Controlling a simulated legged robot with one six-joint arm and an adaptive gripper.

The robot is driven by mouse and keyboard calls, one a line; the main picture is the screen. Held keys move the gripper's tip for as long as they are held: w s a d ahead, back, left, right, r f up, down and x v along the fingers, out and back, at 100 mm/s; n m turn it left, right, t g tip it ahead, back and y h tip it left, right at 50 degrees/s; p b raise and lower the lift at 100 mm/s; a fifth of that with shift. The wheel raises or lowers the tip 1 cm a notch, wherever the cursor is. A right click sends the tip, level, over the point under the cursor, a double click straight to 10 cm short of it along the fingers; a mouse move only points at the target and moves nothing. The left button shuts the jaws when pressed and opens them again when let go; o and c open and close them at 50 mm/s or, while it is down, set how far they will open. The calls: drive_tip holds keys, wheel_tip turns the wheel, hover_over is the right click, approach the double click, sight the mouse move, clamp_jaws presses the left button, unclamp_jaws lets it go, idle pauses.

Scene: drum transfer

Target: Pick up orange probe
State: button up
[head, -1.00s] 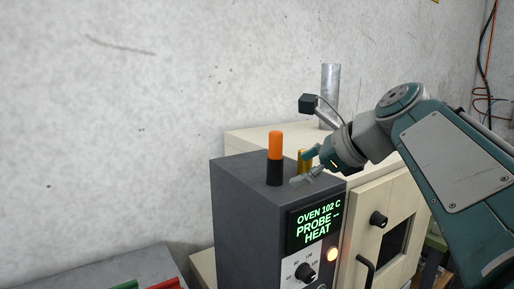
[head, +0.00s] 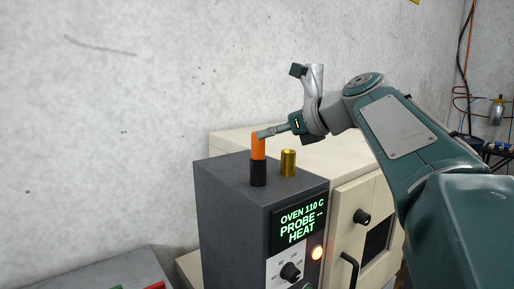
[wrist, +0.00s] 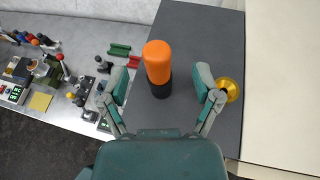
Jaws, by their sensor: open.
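The orange probe (head: 258,147) stands upright on top of the dark grey control box, with an orange upper part and a black lower part. In the wrist view the probe (wrist: 158,62) is between and slightly beyond the fingertips of my gripper (wrist: 160,85). The fingers are spread, one on each side, with a gap to the probe. In the head view my gripper (head: 268,133) reaches in from the right at the height of the probe's orange top. The gripper is open and holds nothing.
A brass cylinder (head: 288,163) stands right of the probe; in the wrist view the brass piece (wrist: 230,90) is close beside the right finger. The box display (head: 300,224) reads OVEN 110 C, PROBE --, HEAT. A cream oven (head: 345,200) stands behind. A cluttered bench (wrist: 60,105) lies lower left.

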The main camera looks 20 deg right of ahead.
sight(258, 147)
drive_tip(key=x, duration=0.4)
drive_tip(key=shift+a+f, duration=0.15)
drive_tip(key=shift+f, duration=0.25)
drive_tip(key=shift+s, duration=0.1)
clamp_jaws()
drive_tip(key=shift+r, duration=0.1)
